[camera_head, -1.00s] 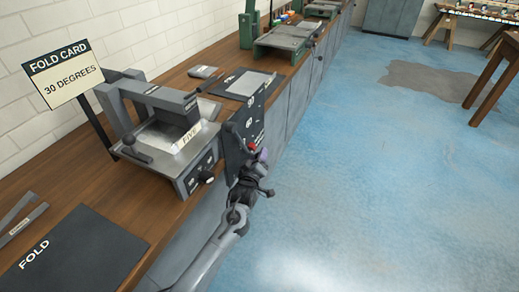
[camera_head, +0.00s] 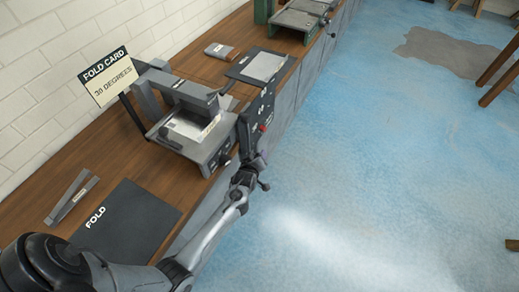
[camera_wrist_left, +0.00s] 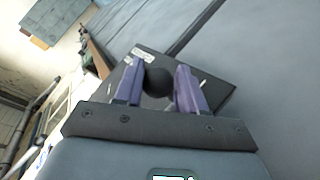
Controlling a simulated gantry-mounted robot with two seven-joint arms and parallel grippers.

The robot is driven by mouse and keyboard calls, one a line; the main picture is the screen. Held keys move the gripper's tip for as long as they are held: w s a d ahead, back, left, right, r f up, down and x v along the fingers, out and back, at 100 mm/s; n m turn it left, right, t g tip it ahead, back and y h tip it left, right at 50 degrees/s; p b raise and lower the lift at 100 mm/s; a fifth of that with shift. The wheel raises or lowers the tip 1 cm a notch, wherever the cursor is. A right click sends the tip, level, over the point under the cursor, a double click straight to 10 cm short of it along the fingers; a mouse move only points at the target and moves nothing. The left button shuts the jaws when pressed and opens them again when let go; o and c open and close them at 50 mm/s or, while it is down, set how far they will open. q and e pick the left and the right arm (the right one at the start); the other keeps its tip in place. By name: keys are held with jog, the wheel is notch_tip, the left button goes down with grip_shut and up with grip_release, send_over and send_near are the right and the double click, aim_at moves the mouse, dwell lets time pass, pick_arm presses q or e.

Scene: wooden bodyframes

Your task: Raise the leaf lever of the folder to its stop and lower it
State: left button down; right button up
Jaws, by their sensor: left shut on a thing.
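The grey folder (camera_head: 190,143) stands on the wooden bench, with a pale card (camera_head: 187,128) lying on its bed beneath a dark upper beam. A dark upright plate (camera_head: 245,130) with small white markings stands at its right front side. My left gripper (camera_head: 257,161) is at the lower end of this plate, beyond the bench's front edge. In the left wrist view, its purple fingers (camera_wrist_left: 158,88) are shut around a black ball knob (camera_wrist_left: 157,80), apparently the leaf lever's. A dark labelled plate lies behind the knob. The lever's shaft is hidden. My right gripper is not in view.
A sign (camera_head: 108,77) reading FOLD CARD, 30 DEGREES stands behind the folder. A dark FOLD mat (camera_head: 130,225) lies nearer on the bench, beside a grey angled tool (camera_head: 72,198). Another mat (camera_head: 258,67) lies beyond.

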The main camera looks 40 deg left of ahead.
pick_arm(q)
jog(key=shift+w+d+r, duration=0.1)
jog(key=shift+w+r, duration=0.15)
jog(key=shift+r, duration=0.3)
jog(key=c, duration=1.1)
grip_release()
jog(key=o, duration=0.3)
jog(key=shift+s+f, duration=0.15)
jog(key=shift+f, duration=0.1)
jog(key=shift+s, duration=0.1)
